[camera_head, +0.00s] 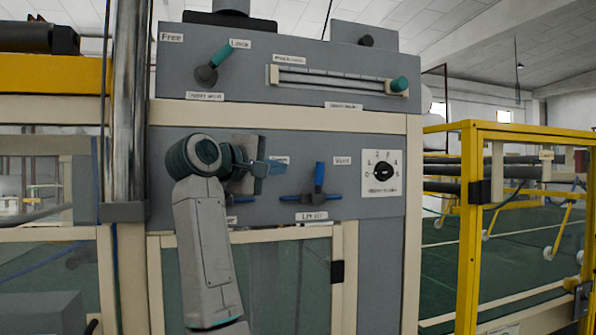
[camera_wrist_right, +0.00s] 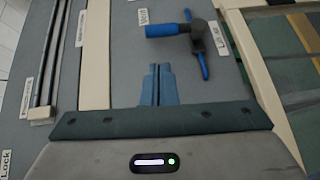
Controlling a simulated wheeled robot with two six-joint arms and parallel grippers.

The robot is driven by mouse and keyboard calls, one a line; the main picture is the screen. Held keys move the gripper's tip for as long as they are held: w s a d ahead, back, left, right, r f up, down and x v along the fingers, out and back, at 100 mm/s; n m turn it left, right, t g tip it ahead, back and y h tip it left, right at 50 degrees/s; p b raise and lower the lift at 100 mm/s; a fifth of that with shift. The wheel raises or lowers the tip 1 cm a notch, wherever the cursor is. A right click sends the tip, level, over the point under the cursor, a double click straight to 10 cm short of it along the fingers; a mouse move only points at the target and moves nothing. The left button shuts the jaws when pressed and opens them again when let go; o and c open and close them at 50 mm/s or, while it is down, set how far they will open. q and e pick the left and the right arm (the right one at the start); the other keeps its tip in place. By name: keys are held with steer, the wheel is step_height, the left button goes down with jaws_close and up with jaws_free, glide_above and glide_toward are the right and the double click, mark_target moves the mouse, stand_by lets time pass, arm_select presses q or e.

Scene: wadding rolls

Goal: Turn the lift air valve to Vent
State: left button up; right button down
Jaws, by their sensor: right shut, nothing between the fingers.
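The lift air valve (camera_head: 319,178) is on the grey front panel, above its "Lift air" label (camera_head: 311,216). Its blue handle points nearly straight up, and blue pipe ends stick out on both sides below. The "Vent" label (camera_head: 342,160) is up and to the right of the handle. In the right wrist view, the valve handle (camera_wrist_right: 165,30) lies beside the "Vent" label (camera_wrist_right: 143,17). My right gripper (camera_head: 277,167) is left of the handle, apart from it. Its blue fingers (camera_wrist_right: 157,85) are shut and empty. My left gripper is not in view.
My right arm partly hides the panel's left part. A numbered dial (camera_head: 383,172) is right of the valve. Above are a teal-handled lever (camera_head: 218,58) and a slider with a teal knob (camera_head: 399,85). A yellow frame (camera_head: 470,220) stands at the right.

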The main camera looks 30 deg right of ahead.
steer(key=p, duration=0.4)
glide_toward(323, 167)
steer(key=w+d, duration=0.1)
steer(key=w, duration=0.1)
steer(key=w+d+f, duration=0.1)
steer(key=w+d, duration=0.1)
steer(key=shift+d+f, duration=0.1)
steer(key=shift+d, duration=0.1)
steer(key=shift+w+d+f, duration=0.2)
steer(key=shift+w+d, duration=0.05)
steer(key=shift+d, duration=0.45)
steer(key=shift+s+d+r+y, duration=0.1)
steer(key=shift+d+r+y, duration=0.15)
steer(key=shift+y, duration=0.25)
steer(key=shift+d+m, duration=0.15)
steer(key=shift+m, duration=0.15)
steer(key=shift+s+d+r+b, duration=0.1)
steer(key=shift+s+d+b, duration=0.15)
steer(key=shift+d+b, duration=0.7)
steer(key=shift+s+d+r+b, duration=0.1)
steer(key=shift+s+d+b, duration=0.1)
steer(key=shift+d+b, duration=0.7)
steer(key=shift+d, duration=0.1)
